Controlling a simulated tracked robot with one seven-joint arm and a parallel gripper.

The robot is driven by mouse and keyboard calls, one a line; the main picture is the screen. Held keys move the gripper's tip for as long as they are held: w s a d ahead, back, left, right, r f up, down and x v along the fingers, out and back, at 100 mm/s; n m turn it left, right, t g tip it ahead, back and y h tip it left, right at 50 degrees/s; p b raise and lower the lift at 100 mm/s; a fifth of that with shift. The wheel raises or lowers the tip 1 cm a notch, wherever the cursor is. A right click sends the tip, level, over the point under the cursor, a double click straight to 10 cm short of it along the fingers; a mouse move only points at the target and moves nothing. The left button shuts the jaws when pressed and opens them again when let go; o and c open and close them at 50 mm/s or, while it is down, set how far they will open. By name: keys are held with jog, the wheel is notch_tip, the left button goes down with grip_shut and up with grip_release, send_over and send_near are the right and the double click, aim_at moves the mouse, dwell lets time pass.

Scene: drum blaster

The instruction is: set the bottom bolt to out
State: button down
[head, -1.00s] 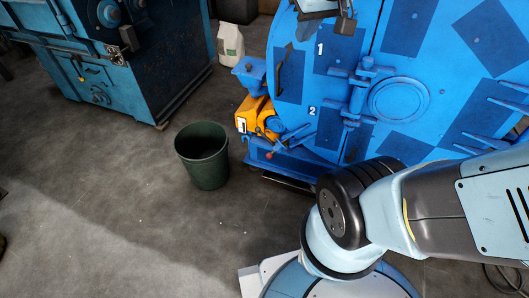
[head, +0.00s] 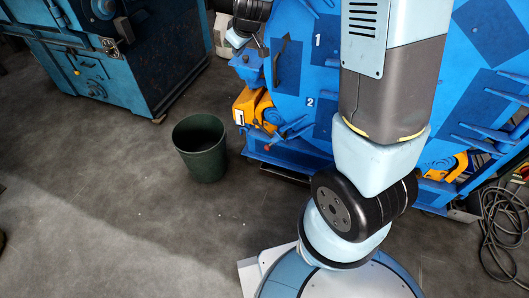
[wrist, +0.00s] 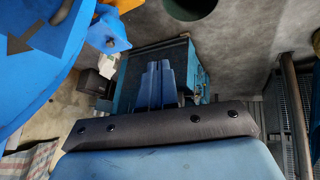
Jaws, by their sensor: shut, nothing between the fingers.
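The blue drum blaster (head: 303,75) stands at the upper right of the head view, with labels 1 and 2 on its front. Low on its left side, beside the yellow part (head: 246,106), is a blue rod-like fitting (head: 290,129). I cannot tell for sure whether this is the bottom bolt, or how it is set. My arm hides much of the door. In the wrist view my gripper (wrist: 158,68) has its two blue fingers side by side, shut and empty. They touch nothing that I can see. A blue part of the blaster (wrist: 45,45) fills that view's upper left.
A dark green bin (head: 200,148) stands on the floor left of the blaster. Another blue machine (head: 120,55) is at the upper left. A coiled cable (head: 503,225) lies at the right. The floor at the lower left is clear.

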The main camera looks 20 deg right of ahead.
jog(key=w+a+f+n+h, duration=0.1)
jog(key=w+a+f+n, duration=0.15)
jog(key=f, duration=0.55)
jog(key=w+a+f+n+h, duration=0.1)
jog(key=w+f, duration=0.2)
jog(key=f, duration=0.6)
jog(key=n+t+h, duration=0.4)
jog(key=n+h, duration=0.1)
jog(key=n, duration=0.6)
send_near(267, 149)
jog(key=x, duration=0.5)
jog(key=shift+w+d+f, duration=0.15)
jog(key=shift+w, duration=0.1)
jog(key=shift+w+f, duration=0.1)
jog(key=shift+w, duration=0.15)
